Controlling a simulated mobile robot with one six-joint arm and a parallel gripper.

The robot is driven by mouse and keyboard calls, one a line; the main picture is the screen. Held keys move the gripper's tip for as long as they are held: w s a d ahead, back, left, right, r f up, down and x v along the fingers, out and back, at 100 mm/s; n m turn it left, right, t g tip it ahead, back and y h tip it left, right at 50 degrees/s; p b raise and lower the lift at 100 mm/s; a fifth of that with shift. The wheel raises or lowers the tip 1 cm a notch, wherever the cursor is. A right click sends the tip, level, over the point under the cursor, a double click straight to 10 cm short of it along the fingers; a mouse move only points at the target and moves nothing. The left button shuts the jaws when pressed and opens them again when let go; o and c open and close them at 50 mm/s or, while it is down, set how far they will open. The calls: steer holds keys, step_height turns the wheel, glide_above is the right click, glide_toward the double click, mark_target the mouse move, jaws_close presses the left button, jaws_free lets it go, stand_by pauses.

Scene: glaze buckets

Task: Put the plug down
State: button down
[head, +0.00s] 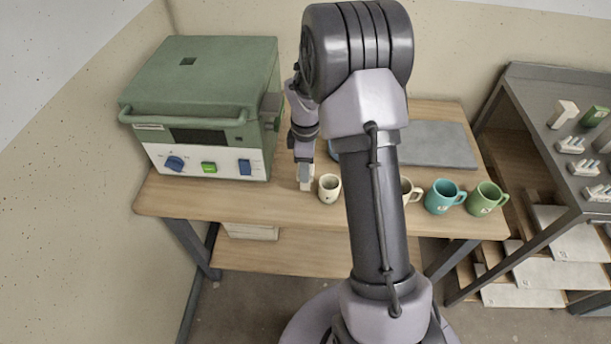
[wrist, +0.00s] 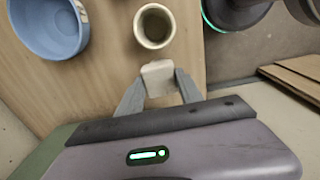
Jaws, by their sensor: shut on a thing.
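The plug (wrist: 158,77) is a small pale cream block between my fingertips in the wrist view. My gripper (wrist: 159,88) is shut on it, one grey finger on each side. In the head view my gripper (head: 305,175) points down over the wooden table, between the green kiln and a small cream cup (head: 330,188). In the wrist view the cream cup (wrist: 154,26) is just beyond the plug, with its open mouth facing the camera. I cannot tell whether the plug touches the tabletop.
The green kiln (head: 205,95) stands at the table's left. A blue bucket (wrist: 48,28) is near the cream cup. A teal mug (head: 443,196) and a green mug (head: 486,198) stand at the front right. A grey slab (head: 435,145) lies behind. My arm hides the table's middle.

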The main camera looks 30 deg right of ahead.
step_height(320, 180, down, 4)
steer(key=shift+a+r+b, duration=0.1)
steer(key=shift+r+b, duration=0.15)
steer(key=shift+b, duration=0.4)
steer(key=shift+r, duration=0.2)
steer(key=shift+f, duration=0.15)
steer(key=c, duration=0.8)
jaws_free()
steer(key=shift+o, duration=0.2)
